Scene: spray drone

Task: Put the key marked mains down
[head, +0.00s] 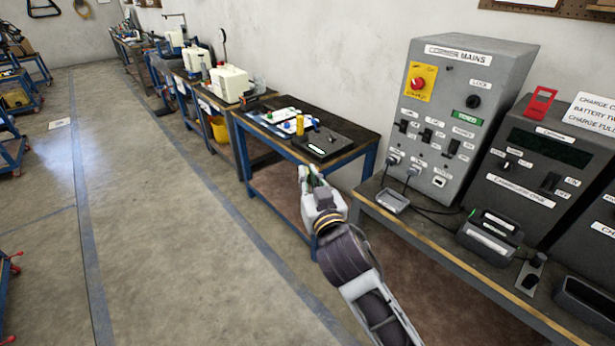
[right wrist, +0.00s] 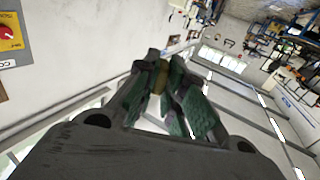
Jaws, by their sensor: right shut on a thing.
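My right gripper (head: 312,178) is in the middle of the head view, over the floor just in front of the blue-legged workbench. It is shut on a small brass-coloured thing, the key (right wrist: 157,77), which shows between the green finger pads in the right wrist view. Only a little of the key shows, and no marking on it can be read. The grey cabinet labelled MAINS (head: 455,115), with a red knob on a yellow plate (head: 419,82), stands to the right of the gripper. My left gripper is not in view.
The near workbench (head: 345,135) holds a dark flat box (head: 322,143), a yellow cylinder (head: 300,125) and a white board with coloured pieces. The bench (head: 440,245) under the cabinet carries chargers and cables. Open floor (head: 170,220) lies to the left.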

